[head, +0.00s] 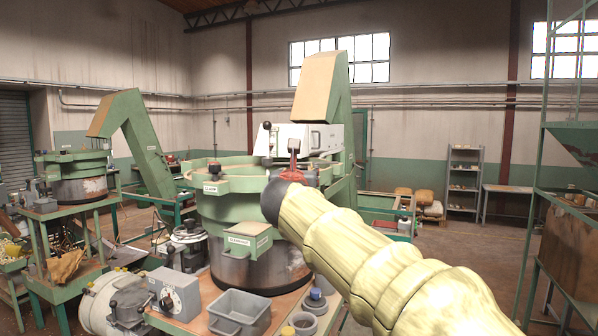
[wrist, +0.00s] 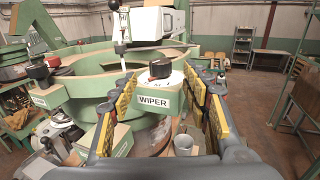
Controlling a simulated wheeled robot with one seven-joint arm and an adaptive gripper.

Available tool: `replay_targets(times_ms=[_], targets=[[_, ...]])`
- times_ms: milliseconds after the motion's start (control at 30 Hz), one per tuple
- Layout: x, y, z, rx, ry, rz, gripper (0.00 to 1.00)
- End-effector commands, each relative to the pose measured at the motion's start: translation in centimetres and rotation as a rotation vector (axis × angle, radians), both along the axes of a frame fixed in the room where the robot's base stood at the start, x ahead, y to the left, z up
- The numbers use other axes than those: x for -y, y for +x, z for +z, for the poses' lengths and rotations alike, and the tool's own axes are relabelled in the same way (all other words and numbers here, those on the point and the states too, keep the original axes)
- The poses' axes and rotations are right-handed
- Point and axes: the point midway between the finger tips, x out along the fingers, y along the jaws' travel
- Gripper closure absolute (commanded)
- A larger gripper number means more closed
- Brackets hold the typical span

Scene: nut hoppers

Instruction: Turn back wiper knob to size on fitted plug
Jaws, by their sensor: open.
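The wiper knob (wrist: 160,69) is black with a red mark. It sits on a white dial (wrist: 175,79) above a green bracket labelled WIPER (wrist: 154,101). My gripper (wrist: 158,77) is open in the wrist view, its yellow-padded fingers on either side of the knob and bracket. The fingers look apart from the knob; its distance from the fingertips is hard to judge. I cannot identify a fitted plug in either view.
The green bowl feeder (head: 225,206) has another black knob (head: 214,168) at its left. A lever with a black ball (head: 267,126) rises behind. A grey bin (head: 240,312), a control box (head: 174,293) and a blue-topped object (head: 315,297) crowd the bench below. A grey cup (wrist: 183,144) stands below the bracket.

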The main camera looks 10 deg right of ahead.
Motion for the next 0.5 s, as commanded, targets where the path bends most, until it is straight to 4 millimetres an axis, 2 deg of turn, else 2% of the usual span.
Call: replay_targets(times_ms=[100, 200, 500], targets=[[-0.4, -1.4, 0.1, 0.001, 0.000, 0.000, 0.53], [-0.6, -2.0, 0.0, 0.000, -0.001, 0.001, 0.53], [-0.7, -2.3, 0.0, 0.000, 0.000, 0.000, 0.53]])
